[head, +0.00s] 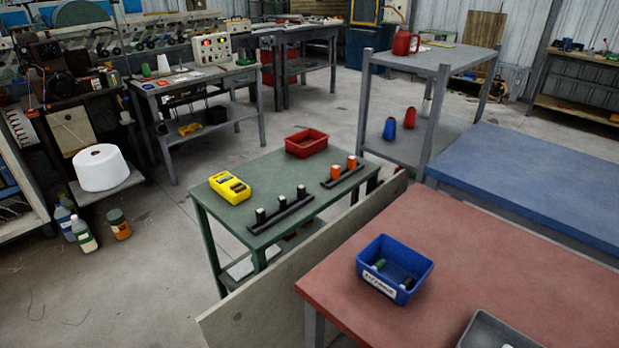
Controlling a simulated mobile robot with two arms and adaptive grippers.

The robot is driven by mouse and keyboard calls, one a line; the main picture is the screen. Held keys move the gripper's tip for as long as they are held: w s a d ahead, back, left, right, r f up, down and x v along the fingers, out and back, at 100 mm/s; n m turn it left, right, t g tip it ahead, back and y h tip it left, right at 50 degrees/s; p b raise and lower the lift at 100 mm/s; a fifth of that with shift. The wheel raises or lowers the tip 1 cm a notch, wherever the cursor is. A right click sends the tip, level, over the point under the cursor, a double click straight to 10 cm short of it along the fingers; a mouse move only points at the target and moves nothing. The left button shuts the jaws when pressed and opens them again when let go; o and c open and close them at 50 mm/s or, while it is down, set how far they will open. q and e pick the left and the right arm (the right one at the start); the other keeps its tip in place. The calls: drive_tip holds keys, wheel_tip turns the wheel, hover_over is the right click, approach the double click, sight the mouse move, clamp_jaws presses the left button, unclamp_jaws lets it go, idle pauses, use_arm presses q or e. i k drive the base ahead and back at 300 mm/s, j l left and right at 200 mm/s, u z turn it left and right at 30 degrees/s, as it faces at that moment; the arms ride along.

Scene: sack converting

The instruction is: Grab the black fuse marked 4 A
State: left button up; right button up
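Three black fuses with pale tops stand upright in a row in a dark rack (270,223) on the green table: a near-left one (261,216), a middle one (282,203) and a far-right one (301,192). Their markings are too small to read, so I cannot tell which is 4 A. Two orange fuses, one left (335,173) and one right (352,163), stand in a second dark rack (345,176) behind to the right. Neither of my grippers is in view.
A yellow device (230,187) and a red tray (306,142) share the green table (222,212). A pale upright panel (310,265) separates it from the red table (460,225), which bears a blue bin (411,262) holding small dark cylinders.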

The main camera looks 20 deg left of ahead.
sight(260, 213)
drive_tip(key=u, duration=0.85)
